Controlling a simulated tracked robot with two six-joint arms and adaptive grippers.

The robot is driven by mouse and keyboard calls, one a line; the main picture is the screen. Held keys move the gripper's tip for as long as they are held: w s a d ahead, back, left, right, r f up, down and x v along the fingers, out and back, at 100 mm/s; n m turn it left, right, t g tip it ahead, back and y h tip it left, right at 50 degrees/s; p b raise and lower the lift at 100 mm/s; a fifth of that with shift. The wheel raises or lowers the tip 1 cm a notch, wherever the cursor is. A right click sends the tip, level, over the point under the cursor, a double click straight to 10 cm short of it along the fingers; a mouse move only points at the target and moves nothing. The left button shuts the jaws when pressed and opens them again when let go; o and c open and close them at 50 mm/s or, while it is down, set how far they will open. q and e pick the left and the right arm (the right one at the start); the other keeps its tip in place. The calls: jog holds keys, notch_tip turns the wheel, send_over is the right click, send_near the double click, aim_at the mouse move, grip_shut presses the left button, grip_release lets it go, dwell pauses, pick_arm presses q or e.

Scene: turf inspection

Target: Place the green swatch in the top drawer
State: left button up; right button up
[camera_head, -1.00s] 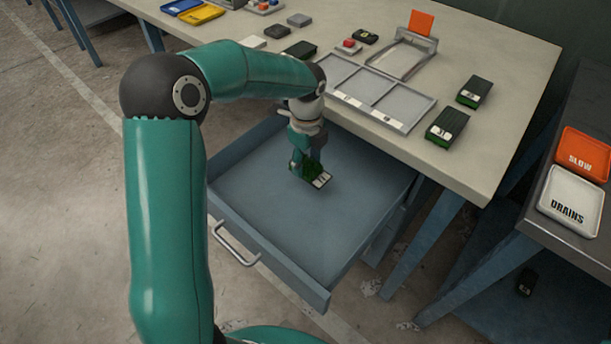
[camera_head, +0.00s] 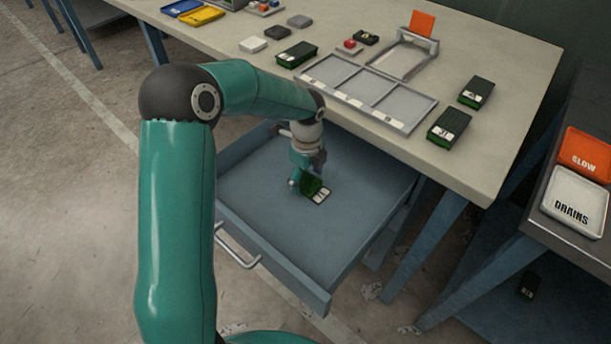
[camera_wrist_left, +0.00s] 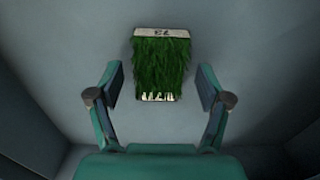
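The green swatch (camera_head: 315,189), a small block with green turf and a white label, lies in the open top drawer (camera_head: 262,222). In the left wrist view the swatch (camera_wrist_left: 161,66) is on the drawer floor, its label at the far end. My left gripper (camera_head: 306,184) is down inside the drawer at the swatch. In the wrist view its two fingers (camera_wrist_left: 160,95) are spread, one on each side of the swatch, with a gap on both sides. My right gripper is not in view.
The table (camera_head: 500,50) above the drawer holds a grey compartment tray (camera_head: 367,92), a metal frame with an orange card (camera_head: 423,24), and several dark green-edged blocks (camera_head: 448,125). At right are an orange tray (camera_head: 586,152) and a white "DRAINS" tray (camera_head: 574,200). The drawer floor around the swatch is bare.

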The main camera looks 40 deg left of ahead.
aim_at(307, 180)
pick_arm(q)
jog(key=shift+r, duration=0.1)
notch_tip(307, 180, up, 12)
jog(key=p, duration=0.2)
dwell(0.5)
dwell(0.4)
